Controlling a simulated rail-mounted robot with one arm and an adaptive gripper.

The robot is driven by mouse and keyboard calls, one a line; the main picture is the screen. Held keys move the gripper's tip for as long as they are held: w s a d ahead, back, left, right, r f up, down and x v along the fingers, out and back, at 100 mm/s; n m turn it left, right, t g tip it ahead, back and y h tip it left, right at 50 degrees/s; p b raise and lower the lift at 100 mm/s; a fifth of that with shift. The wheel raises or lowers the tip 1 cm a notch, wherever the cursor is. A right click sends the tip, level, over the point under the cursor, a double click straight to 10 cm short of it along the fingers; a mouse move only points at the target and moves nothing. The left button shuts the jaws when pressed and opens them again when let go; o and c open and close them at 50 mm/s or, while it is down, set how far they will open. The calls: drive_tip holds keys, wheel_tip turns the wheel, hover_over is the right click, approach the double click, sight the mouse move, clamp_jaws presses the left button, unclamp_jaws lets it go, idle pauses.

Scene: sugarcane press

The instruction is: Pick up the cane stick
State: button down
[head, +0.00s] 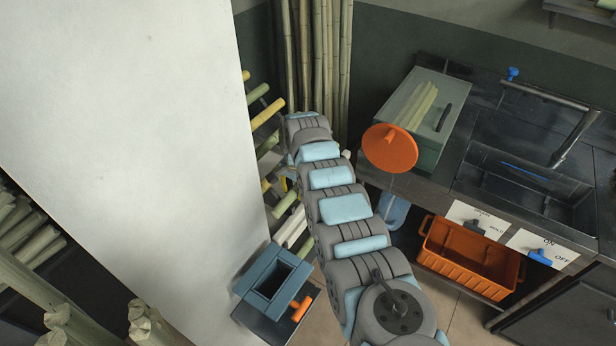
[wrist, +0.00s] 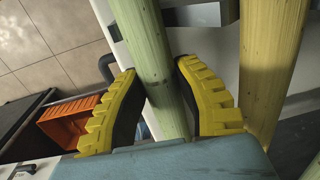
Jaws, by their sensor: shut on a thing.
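In the wrist view, a pale green cane stick (wrist: 143,32) runs from the top edge down between the yellow ridged fingers of my gripper (wrist: 157,70). The gripper is shut on this stick, with one finger on either side. The stick's lower end is hidden behind the gripper's body. A yellower cane stick (wrist: 272,60) stands to the right, outside the fingers. In the head view, my arm hides most of the gripper. Several yellow and green cane sticks (head: 268,113) jut out along the edge of the white panel there.
Tall bamboo-like poles (head: 318,60) stand behind the arm. A counter with a sink (head: 520,170), a lidded green box (head: 425,115) and an orange disc (head: 390,148) is at right. An orange crate (head: 468,258) sits below. A blue-grey box (head: 272,282) stands near the panel.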

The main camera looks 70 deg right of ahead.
wheel_tip(320, 180, up, 3)
drive_tip(key=shift+r+p, duration=0.2)
drive_tip(key=shift+p, duration=0.4)
drive_tip(key=shift+s+a+r, duration=0.3)
drive_tip(key=shift+s+r, duration=0.1)
drive_tip(key=s+a+r+p, duration=0.6)
drive_tip(key=s+p, duration=0.5)
drive_tip(key=p, duration=0.4)
drive_tip(key=shift+s+a+r, duration=0.15)
drive_tip(key=shift+s+r, duration=0.05)
drive_tip(key=shift+r, duration=1.2)
